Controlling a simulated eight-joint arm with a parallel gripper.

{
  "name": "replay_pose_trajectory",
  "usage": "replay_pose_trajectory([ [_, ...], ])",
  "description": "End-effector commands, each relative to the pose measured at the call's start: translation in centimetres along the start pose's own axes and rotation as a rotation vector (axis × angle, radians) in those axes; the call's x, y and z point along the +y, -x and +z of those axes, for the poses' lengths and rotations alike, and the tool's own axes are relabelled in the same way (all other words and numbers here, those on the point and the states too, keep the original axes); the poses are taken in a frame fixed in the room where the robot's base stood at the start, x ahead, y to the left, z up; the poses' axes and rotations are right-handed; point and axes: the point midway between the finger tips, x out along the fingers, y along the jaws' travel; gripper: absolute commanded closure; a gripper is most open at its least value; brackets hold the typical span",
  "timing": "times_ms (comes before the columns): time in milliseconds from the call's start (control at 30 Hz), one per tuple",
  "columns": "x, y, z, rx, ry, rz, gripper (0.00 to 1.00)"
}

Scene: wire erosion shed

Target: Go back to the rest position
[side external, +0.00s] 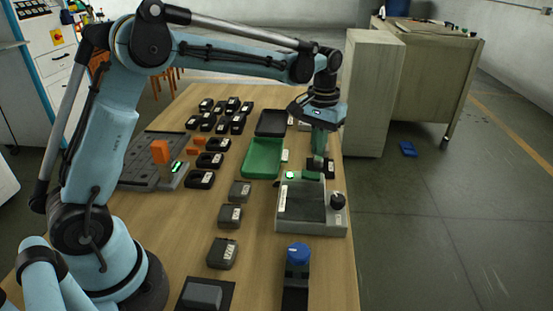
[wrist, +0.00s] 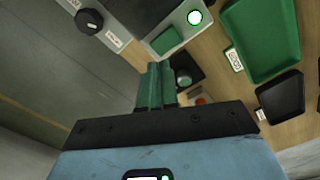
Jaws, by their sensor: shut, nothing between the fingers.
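My gripper (side external: 318,156) is at the far end of the bench (side external: 262,228), pointing down with its two green fingers together. It is just behind the grey test box (side external: 322,222), above or beside a small black block (side external: 329,168); the exact gap is hard to tell. In the wrist view the closed fingers (wrist: 155,82) hold nothing, and the black block (wrist: 187,72) shows partly behind them. The test box has a black knob (side external: 338,200), a lit green lamp (side external: 290,175) and a green pad (wrist: 167,40) at its corner.
A green tray (side external: 262,158) and a black tray (side external: 271,122) lie left of my gripper. Several black blocks and grey blocks (side external: 230,215) stand in rows. A grey fixture plate (side external: 140,178) holds orange pieces. A blue-topped post (side external: 298,255) stands at the front. A cabinet (side external: 370,95) stands beyond.

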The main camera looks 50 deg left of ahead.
Motion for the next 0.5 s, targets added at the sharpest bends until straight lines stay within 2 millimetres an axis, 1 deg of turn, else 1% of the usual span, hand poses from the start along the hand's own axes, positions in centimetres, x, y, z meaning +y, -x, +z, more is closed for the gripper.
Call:
replay_pose_trajectory([
  [100, 0.0, 0.72, 0.01, 0.0, 0.0, 0.0, 1.0],
  [200, 0.0, 1.01, 0.01, 0.0, 0.0, 0.0, 1.0],
  [500, -0.01, 1.09, 0.06, 0.001, -0.001, 0.0, 1.0],
])
